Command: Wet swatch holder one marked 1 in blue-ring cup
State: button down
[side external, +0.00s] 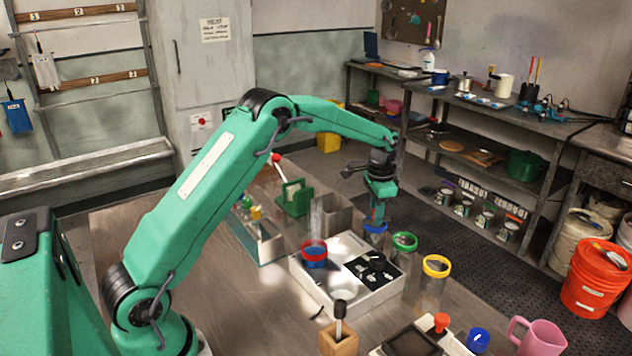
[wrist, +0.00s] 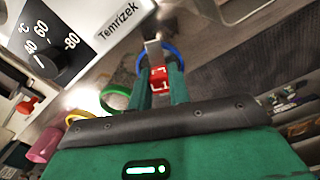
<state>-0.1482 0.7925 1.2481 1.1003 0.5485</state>
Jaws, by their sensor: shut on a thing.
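My gripper (side external: 377,212) points down directly over the blue-ring cup (side external: 375,228), which stands behind the white hotplate unit. In the wrist view, my gripper (wrist: 161,82) is shut on the red swatch holder marked 1 (wrist: 159,76). A pale grey strip (wrist: 153,47) extends from the holder inside the outline of the blue ring (wrist: 174,51). My fingers hide part of the ring, and how deep the strip reaches into the cup cannot be told. The green-ring cup (side external: 404,241) and yellow-ring cup (side external: 436,266) stand to the right in the side view.
The white hotplate unit (side external: 330,297) with a black dial lies close in front of the cups. A green rack (side external: 293,197) and metal bins stand behind. A pink mug (side external: 540,336) and blue cup (side external: 477,340) are at the front right.

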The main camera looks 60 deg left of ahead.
jog(key=shift+r, duration=0.2)
jog(key=shift+r, duration=3.3)
jog(key=shift+r, duration=0.1)
dwell(0.7)
jog(key=shift+r, duration=1.45)
